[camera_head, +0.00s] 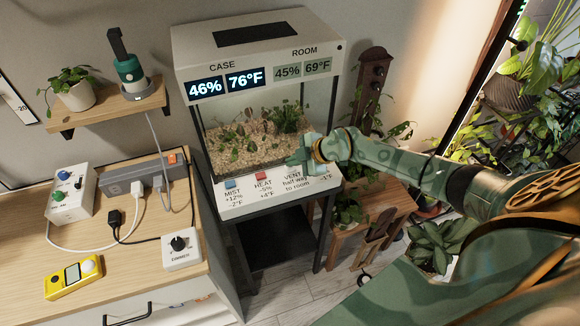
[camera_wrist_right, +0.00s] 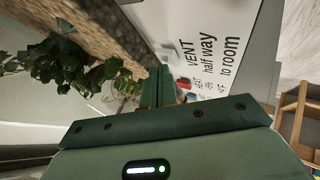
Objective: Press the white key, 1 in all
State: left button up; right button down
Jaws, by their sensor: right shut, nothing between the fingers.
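The glass plant case has a white front ledge (camera_head: 265,205) with a blue MIST key (camera_head: 230,183), a red HEAT key (camera_head: 261,176) and a VENT label. My right gripper (camera_head: 292,160) is shut and empty, its tips pointing left and down just above the ledge by the VENT label. My left gripper is out of view.
The case's display (camera_head: 225,86) reads case 46%, 76°F and room 45%, 69°F. A wooden desk (camera_head: 120,265) with a dimmer box, power strip and yellow meter (camera_head: 73,277) stands left. A wooden plant stand (camera_head: 375,205) and several plants are right.

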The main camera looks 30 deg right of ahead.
jog(key=shift+f, duration=0.3)
dwell(0.5)
jog(key=shift+r, duration=0.1)
jog(key=shift+r+p, duration=0.75)
jog(key=shift+p, duration=0.3)
notch_tip(320, 180, up, 5)
jog(key=p, duration=0.6)
jog(key=shift+r, duration=0.1)
dwell(1.4)
